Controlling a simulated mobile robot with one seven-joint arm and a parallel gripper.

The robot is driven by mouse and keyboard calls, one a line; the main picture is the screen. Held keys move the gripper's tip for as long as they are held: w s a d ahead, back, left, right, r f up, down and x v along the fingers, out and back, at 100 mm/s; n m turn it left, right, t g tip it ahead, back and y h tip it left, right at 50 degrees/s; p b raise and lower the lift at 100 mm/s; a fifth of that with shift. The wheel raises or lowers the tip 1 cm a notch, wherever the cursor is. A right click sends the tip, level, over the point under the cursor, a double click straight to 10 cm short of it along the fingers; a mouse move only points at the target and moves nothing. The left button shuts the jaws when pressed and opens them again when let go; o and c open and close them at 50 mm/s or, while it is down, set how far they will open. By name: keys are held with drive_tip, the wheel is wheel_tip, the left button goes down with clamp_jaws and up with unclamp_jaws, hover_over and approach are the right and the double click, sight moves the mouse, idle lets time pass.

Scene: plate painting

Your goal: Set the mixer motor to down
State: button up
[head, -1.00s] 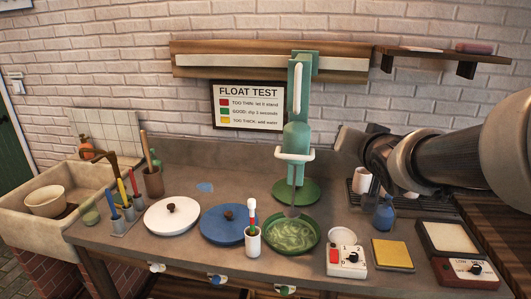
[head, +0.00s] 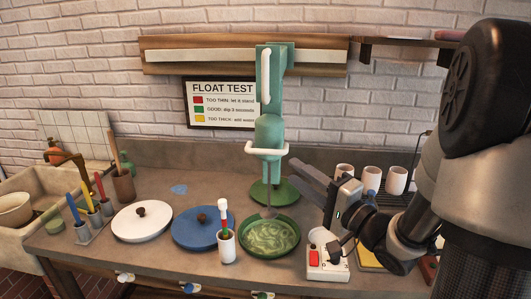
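The green mixer (head: 268,135) stands upright on a round green base, with a white bar handle (head: 266,152) around the lower end of its motor. Its thin shaft reaches down to the green bowl (head: 270,240) of pale green swirled liquid. A white control box (head: 318,272) with a red switch (head: 314,258) sits right of the bowl; my gripper partly hides its dial side. My gripper (head: 317,208) is right of the mixer, above and behind the box. Its dark fingers look spread apart, with nothing seen between them.
White cups (head: 370,180) stand on a rack behind my arm. A yellow sponge (head: 368,258) is partly hidden by my arm.

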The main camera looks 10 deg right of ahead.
sight(267, 151)
drive_tip(key=x, duration=1.2)
drive_tip(key=shift+w+a+f, duration=0.1)
drive_tip(key=shift+w, duration=0.1)
clamp_jaws()
